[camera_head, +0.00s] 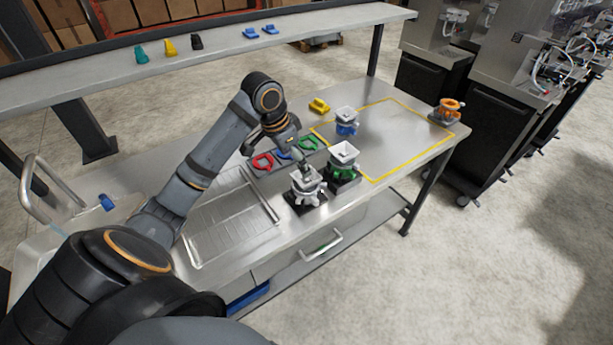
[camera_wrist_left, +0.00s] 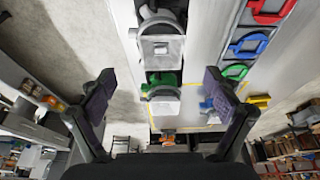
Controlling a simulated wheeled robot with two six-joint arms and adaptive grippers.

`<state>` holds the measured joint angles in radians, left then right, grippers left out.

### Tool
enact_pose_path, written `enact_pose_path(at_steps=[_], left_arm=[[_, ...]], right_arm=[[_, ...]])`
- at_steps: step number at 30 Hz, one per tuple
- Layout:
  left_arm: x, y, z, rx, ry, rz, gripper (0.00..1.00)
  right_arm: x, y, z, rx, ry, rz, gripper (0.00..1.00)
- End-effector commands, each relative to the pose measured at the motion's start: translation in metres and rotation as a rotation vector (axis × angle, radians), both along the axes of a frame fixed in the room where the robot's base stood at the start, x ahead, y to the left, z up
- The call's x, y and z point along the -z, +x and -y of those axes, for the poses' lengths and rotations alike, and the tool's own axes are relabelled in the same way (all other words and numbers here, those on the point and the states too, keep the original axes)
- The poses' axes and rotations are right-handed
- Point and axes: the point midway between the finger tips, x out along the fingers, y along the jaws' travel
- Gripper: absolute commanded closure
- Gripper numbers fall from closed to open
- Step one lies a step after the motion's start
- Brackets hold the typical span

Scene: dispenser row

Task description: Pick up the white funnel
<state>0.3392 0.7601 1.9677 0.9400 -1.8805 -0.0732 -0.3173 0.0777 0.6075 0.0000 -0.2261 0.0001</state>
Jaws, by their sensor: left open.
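The white funnel (camera_head: 306,187) stands upright on a black base near the table's front edge, its square top partly covered by my left gripper in the head view. In the left wrist view the white funnel (camera_wrist_left: 160,47) is at the top, between the lines of the two fingers. My left gripper (camera_head: 290,153) is open and empty, above and close to the white funnel. In the wrist view the fingers of the left gripper (camera_wrist_left: 158,78) are wide apart. I cannot tell whether a finger touches it. My right gripper is not in view.
Red (camera_head: 262,162) and green (camera_head: 308,143) clips lie behind. A wire rack (camera_head: 232,220) lies left. The yellow-outlined area (camera_head: 400,135) is mostly clear.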

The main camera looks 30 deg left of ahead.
Motion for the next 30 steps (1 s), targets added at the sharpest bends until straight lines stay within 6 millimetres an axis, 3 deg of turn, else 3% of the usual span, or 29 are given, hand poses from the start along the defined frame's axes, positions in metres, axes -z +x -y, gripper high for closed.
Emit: enact_pose_path(at_steps=[4, 10, 13, 19, 26, 30], left_arm=[[0.018, 0.006, 0.003, -0.001, -0.002, -0.001, 0.1], [0.025, 0.008, 0.004, -0.001, -0.002, -0.001, 0.1], [0.038, 0.013, 0.009, -0.001, -0.006, -0.003, 0.1], [0.066, 0.022, 0.011, -0.001, -0.001, -0.001, 0.1], [0.07, 0.023, 0.011, -0.001, 0.001, 0.0, 0.1], [0.07, 0.023, 0.011, -0.001, 0.001, 0.0, 0.28]], right_arm=[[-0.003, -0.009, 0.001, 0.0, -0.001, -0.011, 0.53], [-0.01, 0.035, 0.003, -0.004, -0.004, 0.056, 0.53], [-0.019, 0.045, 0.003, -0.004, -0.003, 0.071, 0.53], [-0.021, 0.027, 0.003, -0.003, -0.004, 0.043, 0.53], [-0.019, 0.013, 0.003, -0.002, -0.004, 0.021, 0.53], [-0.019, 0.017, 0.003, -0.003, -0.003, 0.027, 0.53]])
